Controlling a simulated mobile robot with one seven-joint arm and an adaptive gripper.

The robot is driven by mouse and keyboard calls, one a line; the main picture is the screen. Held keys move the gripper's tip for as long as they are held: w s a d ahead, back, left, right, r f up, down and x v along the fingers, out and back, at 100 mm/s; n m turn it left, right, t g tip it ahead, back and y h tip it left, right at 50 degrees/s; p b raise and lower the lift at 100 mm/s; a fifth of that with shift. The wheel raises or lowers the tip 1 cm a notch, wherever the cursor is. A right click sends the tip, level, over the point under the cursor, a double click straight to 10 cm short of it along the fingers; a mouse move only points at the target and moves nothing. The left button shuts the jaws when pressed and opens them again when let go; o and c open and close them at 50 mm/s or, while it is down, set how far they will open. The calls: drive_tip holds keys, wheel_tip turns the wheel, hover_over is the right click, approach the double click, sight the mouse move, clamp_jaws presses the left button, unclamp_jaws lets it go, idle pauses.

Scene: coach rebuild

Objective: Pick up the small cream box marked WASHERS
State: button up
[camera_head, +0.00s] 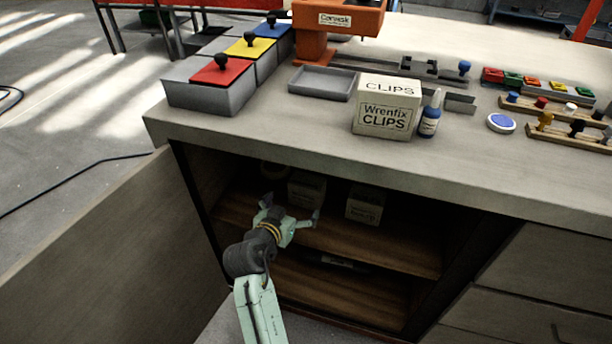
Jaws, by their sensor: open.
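Two small cream boxes stand on the upper shelf inside the open cabinet. One box (307,186) is just beyond my gripper, and the other box (365,205) is to its right. Both carry dark print too small and dim to read, so I cannot tell which is marked WASHERS. My gripper (291,208) is open at the cabinet opening, its fingers spread in front of the left box. It holds nothing. Its fingers partly cover the area below the left box. I cannot tell if they touch it.
A larger cream box marked CLIPS (386,108) stands on the worktop (250,125) above. The worktop edge overhangs the cabinet opening. The open door (95,245) is at left. A dim round item (273,170) lies deeper on the shelf (385,246). Drawers (545,270) are at right.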

sight(304, 193)
drive_tip(key=x, duration=0.5)
drive_tip(key=shift+w+r+p, duration=0.2)
drive_tip(key=shift+w+p, duration=0.15)
drive_tip(key=shift+p, duration=0.05)
drive_tip(key=p+x, duration=0.1)
drive_tip(key=x, duration=0.3)
drive_tip(key=shift+w+d, duration=0.25)
drive_tip(key=shift+d, duration=0.05)
drive_tip(key=shift+w+d+f+p, duration=0.1)
drive_tip(key=shift+w+f+p, duration=0.25)
drive_tip(key=shift+w, duration=0.1)
drive_tip(key=shift+c, duration=0.6)
drive_tip(key=c, duration=1.3)
